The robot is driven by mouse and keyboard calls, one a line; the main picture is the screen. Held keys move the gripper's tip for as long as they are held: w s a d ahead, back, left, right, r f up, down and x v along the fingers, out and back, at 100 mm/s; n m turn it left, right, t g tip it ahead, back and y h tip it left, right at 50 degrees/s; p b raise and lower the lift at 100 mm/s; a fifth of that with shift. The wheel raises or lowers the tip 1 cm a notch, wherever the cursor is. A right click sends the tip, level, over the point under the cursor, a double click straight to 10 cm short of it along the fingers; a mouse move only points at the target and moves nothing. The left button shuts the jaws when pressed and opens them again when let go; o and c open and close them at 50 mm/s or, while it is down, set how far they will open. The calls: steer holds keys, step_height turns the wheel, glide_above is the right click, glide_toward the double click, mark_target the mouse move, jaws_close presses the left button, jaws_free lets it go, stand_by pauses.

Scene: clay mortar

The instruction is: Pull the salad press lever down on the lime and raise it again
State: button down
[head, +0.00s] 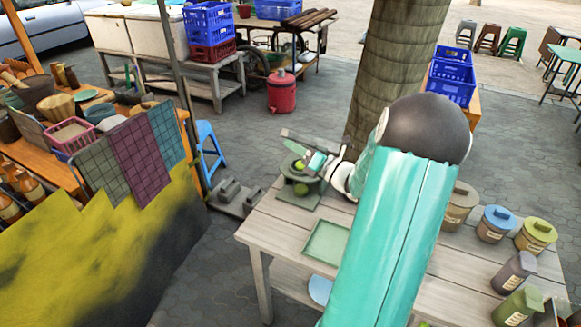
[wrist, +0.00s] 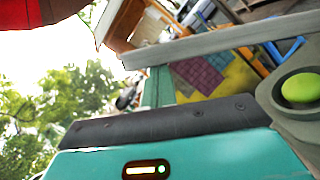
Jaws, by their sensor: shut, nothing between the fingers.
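The salad press (head: 303,200) is a grey-green stand at the far left corner of the wooden table. Its lever (head: 300,137) is a grey bar above the lime (head: 299,165). In the wrist view the lever (wrist: 225,40) crosses the top, and the lime (wrist: 300,88) sits in a round grey-green cup (wrist: 275,105) at the right edge. My gripper (head: 318,161) is shut and empty, close beside the press, just right of the lime and below the lever. I cannot tell whether it touches the lever. My arm hides part of the table.
A pale green tray (head: 327,242) lies on the table (head: 275,240) in front of the press. Lidded jars (head: 495,224) stand along the right side. A tree trunk (head: 398,60) rises behind the table. A market stall (head: 150,150) with hanging cloths is at left.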

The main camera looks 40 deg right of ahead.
steer(key=w+d+r+m, duration=0.1)
steer(key=d+r+m, duration=0.2)
steer(key=d+r, duration=0.1)
steer(key=w+d+r+m+h, duration=0.1)
steer(key=w+d+r+m, duration=0.1)
steer(key=d+r, duration=0.3)
steer(key=shift+w+d+r+m+g, duration=0.25)
steer(key=shift+d+m+g, duration=0.15)
steer(key=shift+d+m, duration=0.15)
steer(key=shift+r+h, duration=0.1)
steer(key=shift+h, duration=0.3)
steer(key=shift+s+d, duration=0.1)
